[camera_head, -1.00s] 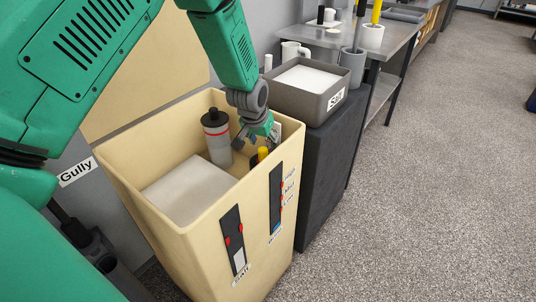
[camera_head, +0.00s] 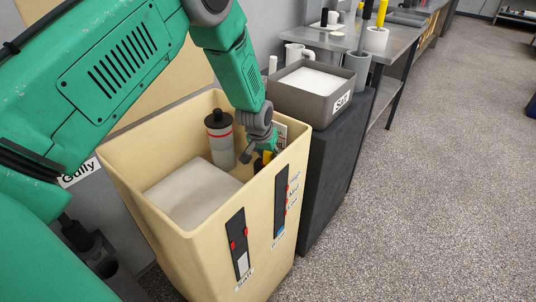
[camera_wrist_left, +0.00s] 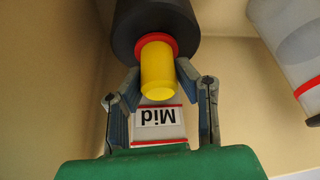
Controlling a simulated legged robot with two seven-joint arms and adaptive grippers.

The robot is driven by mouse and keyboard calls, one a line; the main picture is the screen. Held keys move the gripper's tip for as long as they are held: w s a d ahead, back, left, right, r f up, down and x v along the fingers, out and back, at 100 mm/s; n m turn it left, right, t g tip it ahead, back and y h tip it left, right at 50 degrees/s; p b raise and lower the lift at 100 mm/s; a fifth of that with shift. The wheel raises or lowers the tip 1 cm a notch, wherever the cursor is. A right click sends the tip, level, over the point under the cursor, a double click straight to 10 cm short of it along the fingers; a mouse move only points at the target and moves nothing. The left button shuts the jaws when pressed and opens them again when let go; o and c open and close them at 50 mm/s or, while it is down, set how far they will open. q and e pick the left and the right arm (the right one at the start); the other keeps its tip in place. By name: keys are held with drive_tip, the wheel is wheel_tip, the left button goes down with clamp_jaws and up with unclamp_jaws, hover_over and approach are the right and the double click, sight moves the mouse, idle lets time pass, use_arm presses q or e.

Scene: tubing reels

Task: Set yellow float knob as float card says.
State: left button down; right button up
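The yellow float knob (camera_wrist_left: 158,72) has a red ring and sits on a dark round body (camera_wrist_left: 155,28) in the wrist view. In the head view the yellow knob (camera_head: 266,157) shows partly behind my gripper, inside the beige tank (camera_head: 130,185). My left gripper (camera_wrist_left: 158,76) is open, with one finger on each side of the knob. Whether the fingers touch it I cannot tell. The float card (camera_wrist_left: 157,118) reads "Mid", upside down in the wrist view, between the fingers. My right gripper is not in view.
A grey bottle (camera_head: 219,138) with a black cap and red band stands in the tank near my gripper. A white block (camera_head: 192,190) fills the tank's near left. Gauges marked High, Mid, Low (camera_head: 281,200) and Salt (camera_head: 239,245) are on the front. A grey Salt tray (camera_head: 325,106) stands behind.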

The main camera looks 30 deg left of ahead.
use_arm(q)
drive_tip(key=shift+a, duration=0.3)
drive_tip(key=shift+r, duration=0.15)
drive_tip(key=r+p, duration=0.3)
drive_tip(key=shift+w+d+r, duration=0.15)
drive_tip(key=shift+d+r, duration=0.1)
drive_tip(key=shift+d, duration=0.15)
drive_tip(key=shift+r, duration=0.25)
drive_tip(key=shift+a+f, duration=0.2)
drive_tip(key=c, duration=1.2)
unclamp_jaws()
drive_tip(key=shift+f, duration=0.1)
drive_tip(key=shift+d, duration=0.1)
